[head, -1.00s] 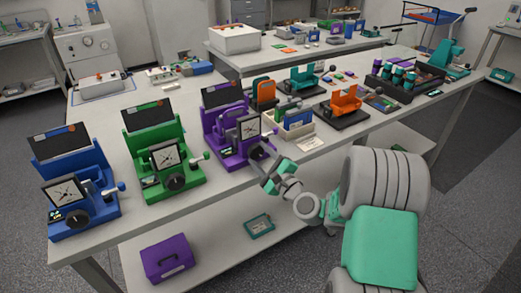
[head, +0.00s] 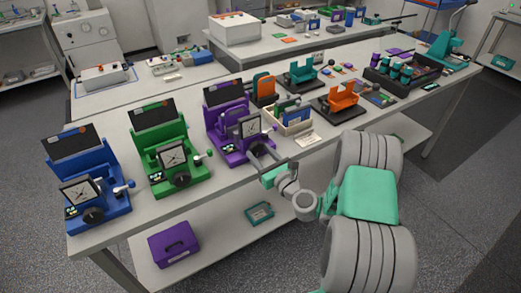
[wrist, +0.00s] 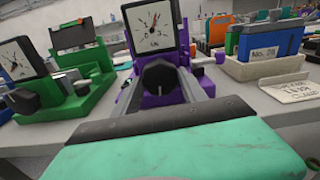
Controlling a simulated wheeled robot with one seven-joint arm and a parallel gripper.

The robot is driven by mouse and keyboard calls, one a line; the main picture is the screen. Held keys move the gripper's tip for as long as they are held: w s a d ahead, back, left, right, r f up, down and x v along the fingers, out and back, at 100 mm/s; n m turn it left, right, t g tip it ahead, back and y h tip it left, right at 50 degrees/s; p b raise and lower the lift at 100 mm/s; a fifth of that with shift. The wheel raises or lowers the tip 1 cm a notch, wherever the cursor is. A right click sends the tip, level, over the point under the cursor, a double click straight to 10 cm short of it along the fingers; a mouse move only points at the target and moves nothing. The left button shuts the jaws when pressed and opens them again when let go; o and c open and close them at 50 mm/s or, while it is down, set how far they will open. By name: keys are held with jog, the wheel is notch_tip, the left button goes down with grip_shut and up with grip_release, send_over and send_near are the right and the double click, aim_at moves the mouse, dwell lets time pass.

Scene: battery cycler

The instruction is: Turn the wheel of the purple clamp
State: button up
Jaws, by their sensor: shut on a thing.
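The purple clamp (head: 226,137) stands on the workbench, right of the green one in the head view. It has a dark panel, a square dial gauge and a black wheel (wrist: 159,76) low on its front. In the wrist view, the clamp's purple frame (wrist: 183,45) and gauge (wrist: 152,28) show behind the wheel. My gripper (head: 259,152) reaches the clamp from the front right. In the wrist view, my gripper (wrist: 161,82) has one finger on each side of the wheel and is shut on it. In the head view, the fingers partly hide the wheel.
A green clamp (head: 168,150) and a blue clamp (head: 88,185) stand to the left. A bin of boxes (head: 289,122) and an orange fixture (head: 342,95) stand to the right. A purple case (head: 174,243) lies on the lower shelf. The bench's front edge lies below my gripper.

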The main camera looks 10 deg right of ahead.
jog(key=shift+m, duration=0.5)
jog(key=o, duration=1.4)
jog(key=shift+c, duration=0.2)
jog(key=shift+s+d+f, duration=0.15)
jog(key=shift+s, duration=0.25)
jog(key=b+v, duration=0.4)
jog(key=v, duration=0.3)
